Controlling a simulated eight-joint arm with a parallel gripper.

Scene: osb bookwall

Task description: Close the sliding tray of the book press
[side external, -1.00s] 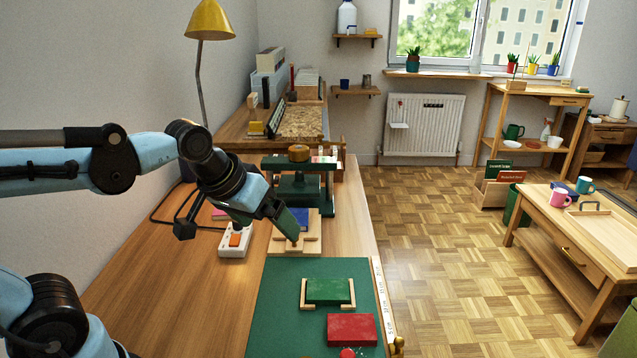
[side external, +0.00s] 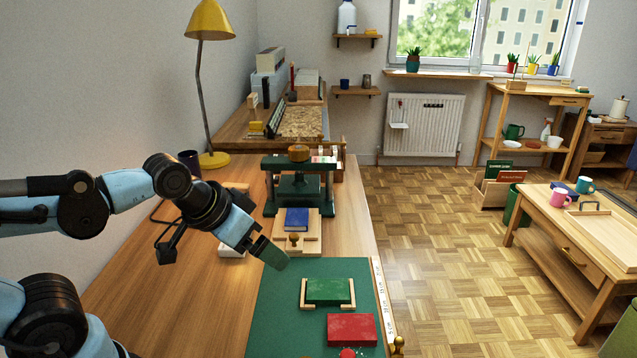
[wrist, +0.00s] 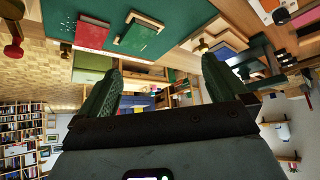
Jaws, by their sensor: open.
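The dark green book press (side external: 330,190) stands at the back of the near bench, with a round wooden top. Its pale wooden sliding tray (side external: 312,243) sticks out toward the camera, with a blue book (side external: 297,217) on it and a round wooden knob (side external: 294,239) at its front. My gripper (side external: 279,262) is in front of the tray, over the back edge of the green mat, apart from the knob. In the wrist view my gripper (wrist: 162,72) has its two green fingers wide apart, with nothing between them. The knob (wrist: 203,47) shows near the right finger.
A white power strip (side external: 232,247) lies left of the tray, partly behind my arm. A yellow lamp (side external: 212,160) stands farther back. Bare bench lies at left.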

